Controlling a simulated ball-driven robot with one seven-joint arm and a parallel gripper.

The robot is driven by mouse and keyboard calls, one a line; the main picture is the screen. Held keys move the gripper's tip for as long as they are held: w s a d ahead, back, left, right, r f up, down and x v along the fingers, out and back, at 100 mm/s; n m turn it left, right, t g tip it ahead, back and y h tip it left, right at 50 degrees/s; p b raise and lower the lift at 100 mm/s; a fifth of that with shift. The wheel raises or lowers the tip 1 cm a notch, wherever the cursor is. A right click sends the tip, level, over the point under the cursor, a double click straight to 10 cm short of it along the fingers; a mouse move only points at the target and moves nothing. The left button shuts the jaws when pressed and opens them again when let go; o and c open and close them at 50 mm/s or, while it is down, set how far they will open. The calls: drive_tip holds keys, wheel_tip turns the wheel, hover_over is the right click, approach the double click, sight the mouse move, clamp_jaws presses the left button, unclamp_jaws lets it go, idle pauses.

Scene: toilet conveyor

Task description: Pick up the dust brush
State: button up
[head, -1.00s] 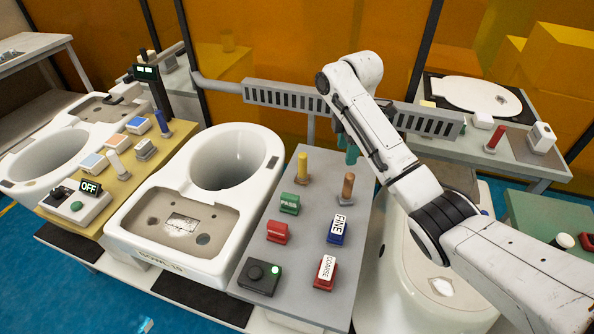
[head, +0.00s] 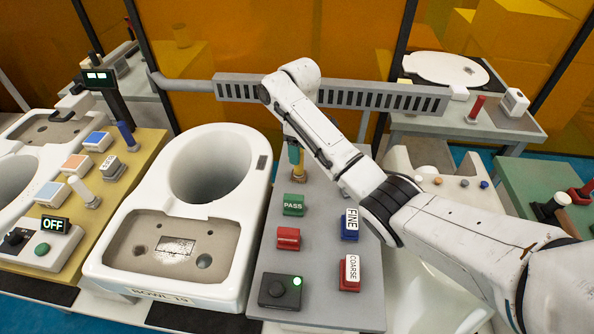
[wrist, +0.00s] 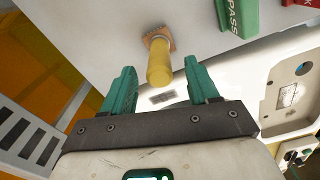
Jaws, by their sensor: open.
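An upright yellow-handled brush, which I take for the dust brush, stands on the grey table (head: 322,270). In the head view only a small part of its yellow handle (head: 297,171) shows below my gripper (head: 294,150). In the wrist view the yellow handle (wrist: 159,70) rises from a tan-orange base and appears between the two teal fingers of my gripper (wrist: 158,80). The fingers are apart, with gaps on both sides of the handle. Whether the fingertips reach down around it I cannot tell.
On the grey table are a green PASS block (head: 293,205), a red block (head: 288,238), a blue FINE block (head: 350,224), a red COARSE block (head: 350,273) and a black button box (head: 280,290). A white toilet bowl (head: 110,250) stands left. A slotted grey rail (head: 345,97) runs behind.

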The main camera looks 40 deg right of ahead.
drive_tip(key=shift+s+f+p, duration=0.1)
drive_tip(key=shift+f+p, duration=0.5)
drive_tip(key=shift+f, duration=2.25)
drive_tip(key=shift+c, duration=0.4)
clamp_jaws()
